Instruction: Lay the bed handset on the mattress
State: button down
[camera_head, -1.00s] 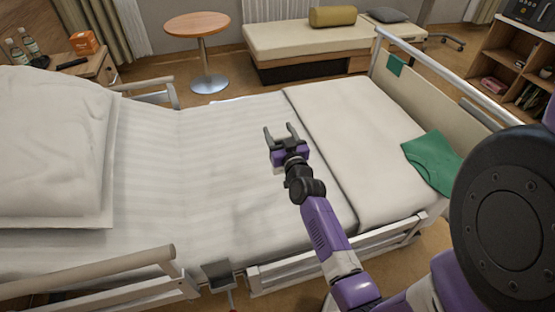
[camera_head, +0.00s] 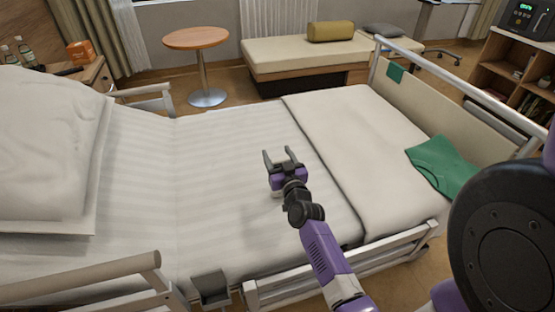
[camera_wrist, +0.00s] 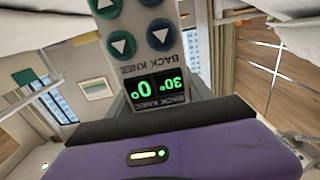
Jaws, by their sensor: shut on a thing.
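The handset is hard to make out there against the pale bedding. I cannot tell whether it touches the mattress.
A pillow (camera_head: 45,150) lies at the left and a folded pale blanket (camera_head: 370,165) to the right. A green cloth (camera_head: 442,165) is near the footboard. Near side rails (camera_head: 110,272) and a dark bracket (camera_head: 210,288) line the front edge. The striped area left of my gripper is clear.

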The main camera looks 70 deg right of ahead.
jog(key=shift+r, duration=0.1)
jog(key=shift+c, duration=2.1)
grip_release()
jog(key=shift+r, duration=0.1)
jog(key=v, duration=1.2)
jog(key=s+a+f+n+t+y, duration=0.1)
jog(key=a+n+y, duration=0.1)
jog(key=a, duration=0.7)
jog(key=s+a+n+t+y, duration=0.2)
jog(key=a+y, duration=0.1)
jog(key=a, duration=0.6)
jog(key=s+a+r+n+y, duration=0.3)
jog(key=s+a, duration=0.3)
jog(key=a, duration=0.2)
jog(key=s+a+r+n+y, duration=0.3)
jog(key=s+a+r+y, duration=0.2)
jog(key=a, duration=0.3)
jog(key=shift+s+a+y+b, duration=0.3)
jog(key=shift+s+y+b, duration=0.1)
jog(key=shift+s, duration=0.15)
